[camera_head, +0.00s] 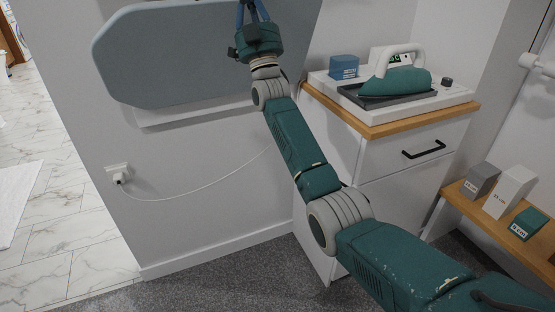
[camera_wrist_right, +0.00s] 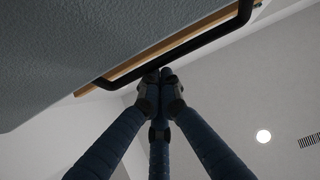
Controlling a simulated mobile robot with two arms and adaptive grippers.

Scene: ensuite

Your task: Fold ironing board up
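The ironing board (camera_head: 185,50) is a grey-blue padded panel on the wall at the upper left of the head view. It looks raised close to the wall, with a white frame edge below it; its top is cut off. In the right wrist view the board (camera_wrist_right: 110,40) fills the upper left, with a black bar handle (camera_wrist_right: 195,43) along a wood-coloured edge. My right gripper (camera_wrist_right: 160,73) has its dark fingertips together just at the bar; I cannot tell whether they touch it. It also shows in the head view (camera_head: 252,10), in front of the board. My left gripper is out of view.
A white cabinet (camera_head: 400,155) with a wooden top stands right of the board, carrying a green iron (camera_head: 400,82) and a blue box (camera_head: 344,67). A low wooden shelf (camera_head: 500,225) holds labelled blocks. A white cord runs from a wall socket (camera_head: 118,174). Carpet below is clear.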

